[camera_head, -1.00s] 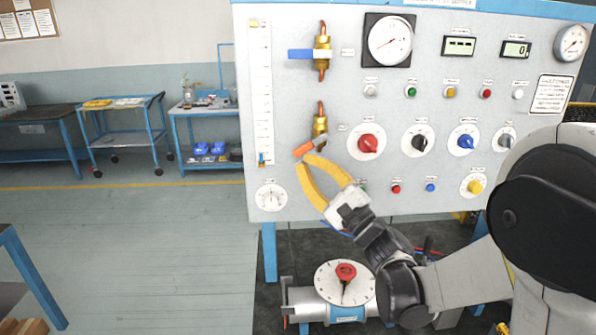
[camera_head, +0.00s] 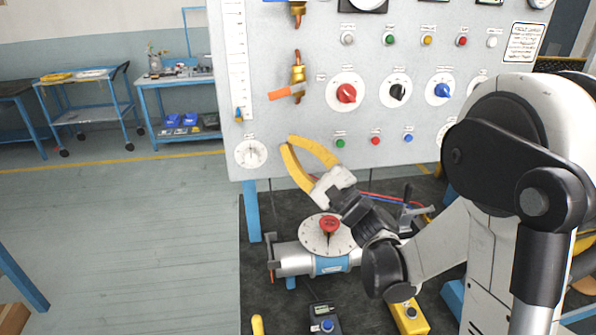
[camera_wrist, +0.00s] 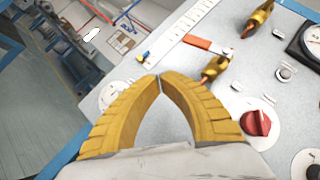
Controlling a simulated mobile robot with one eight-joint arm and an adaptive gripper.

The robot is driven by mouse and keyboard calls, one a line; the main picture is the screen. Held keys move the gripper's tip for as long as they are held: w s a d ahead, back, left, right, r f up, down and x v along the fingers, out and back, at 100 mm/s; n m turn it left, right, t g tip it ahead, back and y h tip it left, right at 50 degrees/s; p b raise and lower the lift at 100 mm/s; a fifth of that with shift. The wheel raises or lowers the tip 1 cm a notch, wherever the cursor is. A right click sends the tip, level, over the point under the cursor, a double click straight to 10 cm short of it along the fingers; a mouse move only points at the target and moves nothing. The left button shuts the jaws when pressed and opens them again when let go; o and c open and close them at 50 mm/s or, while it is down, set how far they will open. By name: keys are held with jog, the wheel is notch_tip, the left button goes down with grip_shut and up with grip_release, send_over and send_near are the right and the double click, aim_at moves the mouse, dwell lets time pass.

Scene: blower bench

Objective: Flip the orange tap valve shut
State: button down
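The orange tap valve is a brass fitting (camera_head: 298,72) on the upright panel, with a flat orange handle (camera_head: 283,93). The handle points left from the brass body, nearly level with its outer end slightly lower. In the wrist view the orange handle (camera_wrist: 203,43) and brass body (camera_wrist: 215,68) lie beyond my fingertips. My gripper (camera_head: 288,142) has yellow fingers whose tips come together, with nothing between them. It is below the handle, apart from it in the head view. The fingertips also nearly meet in the wrist view (camera_wrist: 160,79).
Red (camera_head: 346,93), black and blue knobs sit on the panel right of the valve. A white dial (camera_head: 251,153) is at its lower left corner. A red-knobbed device (camera_head: 328,226) stands below on the dark bench. Another brass fitting (camera_head: 298,12) is above.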

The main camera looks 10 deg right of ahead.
jog(key=s+f, duration=0.2)
jog(key=s+d+f, duration=0.1)
jog(key=s+f, duration=0.1)
dwell(0.3)
